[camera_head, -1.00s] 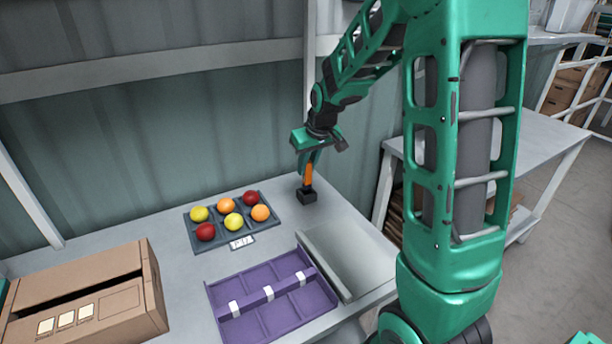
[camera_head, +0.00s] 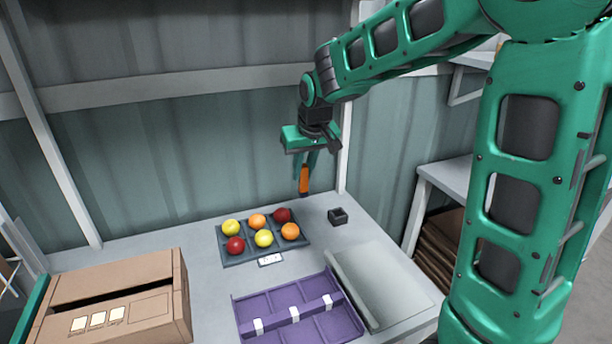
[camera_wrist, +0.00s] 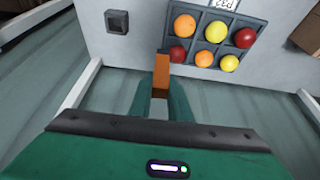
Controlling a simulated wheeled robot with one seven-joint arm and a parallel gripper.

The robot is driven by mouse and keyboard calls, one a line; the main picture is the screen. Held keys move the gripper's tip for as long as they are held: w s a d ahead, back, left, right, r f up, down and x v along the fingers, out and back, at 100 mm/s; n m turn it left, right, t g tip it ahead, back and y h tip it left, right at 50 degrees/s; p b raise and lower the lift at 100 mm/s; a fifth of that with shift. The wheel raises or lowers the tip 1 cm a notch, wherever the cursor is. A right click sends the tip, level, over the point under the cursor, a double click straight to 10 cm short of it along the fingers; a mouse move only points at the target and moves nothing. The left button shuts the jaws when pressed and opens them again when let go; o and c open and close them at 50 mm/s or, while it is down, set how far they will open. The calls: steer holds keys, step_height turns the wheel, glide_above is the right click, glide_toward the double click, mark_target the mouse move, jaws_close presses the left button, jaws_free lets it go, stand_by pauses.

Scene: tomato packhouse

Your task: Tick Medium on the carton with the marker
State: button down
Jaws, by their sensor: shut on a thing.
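My gripper (camera_head: 305,165) is shut on an orange marker (camera_head: 304,181), which hangs upright with its dark tip down. It is held above the back of the table, between the tomato tray and a small black holder. The marker also shows in the wrist view (camera_wrist: 161,75) between my green fingers. The black holder (camera_head: 338,216) is empty on the table at the back right. The brown carton (camera_head: 174,300) stands at the left front, with a dark slot in its top. Its sloping face has several pale label squares (camera_head: 97,320) in a row; their lettering is too small to read.
A dark tray (camera_head: 240,260) of red, orange and yellow tomatoes lies mid-table with a small white card (camera_head: 270,259). A purple divided tray (camera_head: 268,295) and a grey plate (camera_head: 385,285) lie in front. Bare table lies between carton and tomato tray.

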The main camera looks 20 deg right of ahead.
steer(key=shift+r, duration=1.9)
